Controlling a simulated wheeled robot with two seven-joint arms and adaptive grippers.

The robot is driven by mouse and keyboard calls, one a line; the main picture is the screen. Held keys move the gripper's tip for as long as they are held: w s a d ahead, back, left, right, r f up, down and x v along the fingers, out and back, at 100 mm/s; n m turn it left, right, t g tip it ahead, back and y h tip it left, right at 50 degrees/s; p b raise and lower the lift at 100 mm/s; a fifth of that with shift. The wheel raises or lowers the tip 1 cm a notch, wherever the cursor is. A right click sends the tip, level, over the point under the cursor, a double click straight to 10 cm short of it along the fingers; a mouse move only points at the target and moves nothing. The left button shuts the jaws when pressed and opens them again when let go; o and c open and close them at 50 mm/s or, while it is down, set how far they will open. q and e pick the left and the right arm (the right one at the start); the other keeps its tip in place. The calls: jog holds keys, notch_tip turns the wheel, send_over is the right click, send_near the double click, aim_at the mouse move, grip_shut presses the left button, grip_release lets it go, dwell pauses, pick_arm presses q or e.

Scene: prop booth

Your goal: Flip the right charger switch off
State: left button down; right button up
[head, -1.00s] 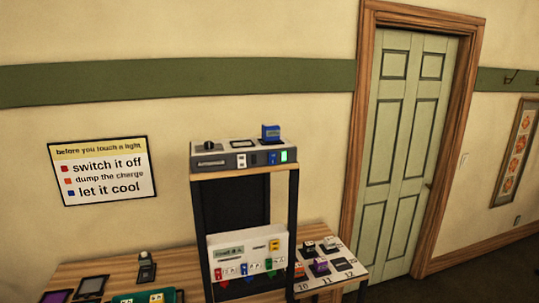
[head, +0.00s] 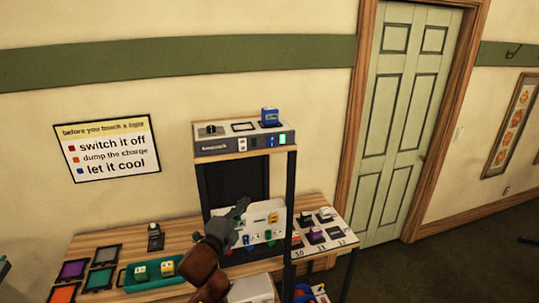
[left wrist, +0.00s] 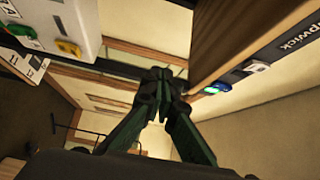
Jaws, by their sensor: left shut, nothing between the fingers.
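The charger (head: 215,145) is a grey box on a wooden shelf. Its front carries a dark-and-white left switch (head: 242,144), a blue right switch (head: 271,142) and a lit green light (head: 283,139). A blue battery (head: 269,117) stands in its right bay; the left bay looks empty. In the left wrist view the charger front (left wrist: 285,55) runs along the right, with the green light glowing (left wrist: 215,88). My left gripper (head: 241,205) is shut and empty, below the shelf, before the white panel; its fingertips (left wrist: 160,78) are apart from the charger. My right gripper is not in view.
The shelf edge (head: 240,154) lies above my left gripper, with a dark post (head: 291,200) to its right. A white panel (head: 255,232) with coloured pieces is behind it. The table holds a teal tray (head: 130,284) and coloured frames. A sign (head: 107,147) hangs left.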

aim_at(271, 147)
pick_arm(q)
jog(key=s+d+r+m+h, duration=0.1)
jog(key=d+r+m, duration=0.1)
jog(key=r, duration=0.4)
jog(key=s+d+r+m+h, duration=0.2)
jog(key=d+r, duration=0.1)
jog(key=r, duration=0.4)
jog(key=shift+r+t, duration=0.3)
jog(key=shift+t, duration=0.1)
jog(key=p+x, duration=0.1)
jog(key=x, duration=0.3)
jog(key=a+p+x, duration=0.1)
jog(key=x, duration=0.3)
jog(key=w+a+p+x, duration=0.1)
jog(key=x, duration=0.3)
jog(key=shift+r+p, duration=0.35)
jog(key=shift+p, duration=0.05)
jog(key=shift+w+a, duration=0.1)
jog(key=shift+w, duration=0.3)
